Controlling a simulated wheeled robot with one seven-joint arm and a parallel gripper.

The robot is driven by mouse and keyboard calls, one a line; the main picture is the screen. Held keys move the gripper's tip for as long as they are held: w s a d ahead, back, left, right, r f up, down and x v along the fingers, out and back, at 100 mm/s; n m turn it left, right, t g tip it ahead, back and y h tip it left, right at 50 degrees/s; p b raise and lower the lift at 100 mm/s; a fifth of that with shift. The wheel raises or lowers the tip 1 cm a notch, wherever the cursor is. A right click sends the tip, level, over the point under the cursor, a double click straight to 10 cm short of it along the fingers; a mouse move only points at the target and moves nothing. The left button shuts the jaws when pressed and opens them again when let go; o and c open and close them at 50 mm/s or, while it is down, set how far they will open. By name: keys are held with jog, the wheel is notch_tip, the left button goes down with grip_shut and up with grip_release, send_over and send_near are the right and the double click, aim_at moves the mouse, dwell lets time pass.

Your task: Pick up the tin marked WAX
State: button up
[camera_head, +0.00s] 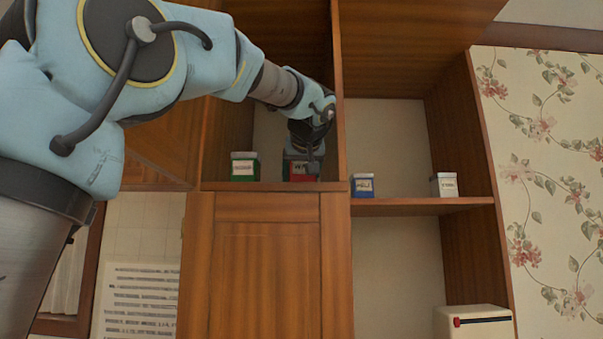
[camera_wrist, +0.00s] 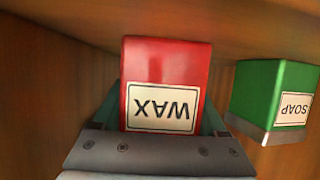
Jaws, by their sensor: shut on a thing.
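The WAX tin (camera_wrist: 165,65) is red with a cream label, and its lettering appears upside down in the wrist view. In the head view the red tin (camera_head: 301,176) sits in the left cupboard compartment, partly covered by my gripper. My gripper (camera_head: 305,157) reaches down into that compartment from above. In the wrist view its two fingers (camera_wrist: 165,118) stand on either side of the red tin, shut on it. Whether the tin touches the shelf cannot be told for sure.
A green SOAP tin (camera_wrist: 262,95) stands beside the red tin; a green tin (camera_head: 244,167) shows left of it in the head view. Past the divider (camera_head: 340,110) are a blue tin (camera_head: 362,186) and a white tin (camera_head: 445,185). A white appliance (camera_head: 472,322) stands lower right.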

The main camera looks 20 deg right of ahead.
jog(key=c, duration=0.6)
jog(key=shift+c, duration=0.2)
jog(key=shift+r, duration=0.15)
